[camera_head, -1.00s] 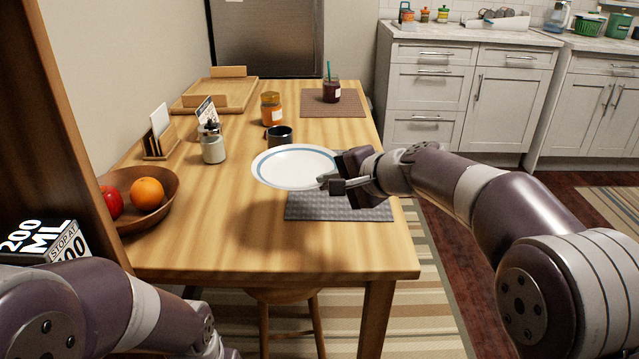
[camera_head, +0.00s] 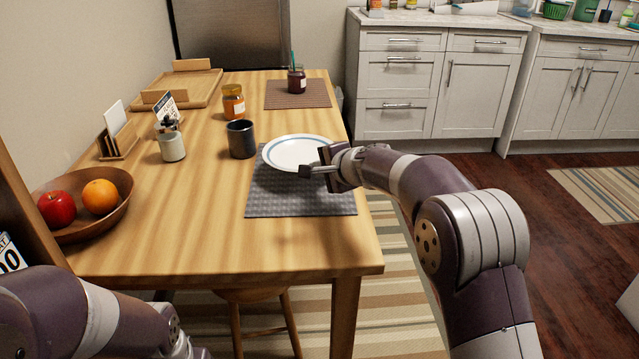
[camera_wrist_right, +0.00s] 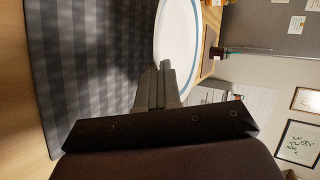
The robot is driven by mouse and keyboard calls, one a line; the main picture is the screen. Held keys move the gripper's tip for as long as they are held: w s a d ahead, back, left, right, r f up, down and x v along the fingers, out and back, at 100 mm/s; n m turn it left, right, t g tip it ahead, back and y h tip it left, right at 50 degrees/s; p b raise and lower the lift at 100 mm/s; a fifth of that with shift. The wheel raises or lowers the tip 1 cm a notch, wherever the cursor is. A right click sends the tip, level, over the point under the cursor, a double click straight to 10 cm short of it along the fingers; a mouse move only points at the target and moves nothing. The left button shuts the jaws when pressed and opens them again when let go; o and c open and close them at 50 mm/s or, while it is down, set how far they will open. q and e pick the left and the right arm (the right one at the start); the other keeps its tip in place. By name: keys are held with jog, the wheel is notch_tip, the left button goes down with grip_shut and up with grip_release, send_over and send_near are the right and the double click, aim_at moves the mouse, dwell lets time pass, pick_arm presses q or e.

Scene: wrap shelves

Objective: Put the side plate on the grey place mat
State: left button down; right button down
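The side plate (camera_head: 296,150), white with a blue ring near its rim, is over the far part of the grey place mat (camera_head: 290,200), its far edge passing the mat's. I cannot tell whether it touches the mat. My right gripper (camera_head: 312,171) is shut on the plate's near right rim. In the right wrist view, my right gripper's fingers (camera_wrist_right: 155,85) lie close together at the edge of the plate (camera_wrist_right: 180,40), with the grey mat (camera_wrist_right: 85,65) beside it. My left arm shows at the lower left; its gripper is out of view.
A dark mug (camera_head: 241,139) stands just left of the plate. A honey-coloured jar (camera_head: 233,103), a white-labelled jar (camera_head: 171,143) and a wooden fruit bowl (camera_head: 118,212) are further left. A brown mat (camera_head: 315,95) with a dark jar (camera_head: 297,80) lies at the back.

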aim_at(320, 193)
notch_tip(320, 193, down, 4)
jog(key=shift+f+b, duration=0.1)
jog(key=shift+b, duration=1.15)
jog(key=shift+r, duration=0.25)
jog(key=shift+f, duration=0.15)
jog(key=c, duration=1.7)
grip_release()
jog(key=shift+o, duration=0.4)
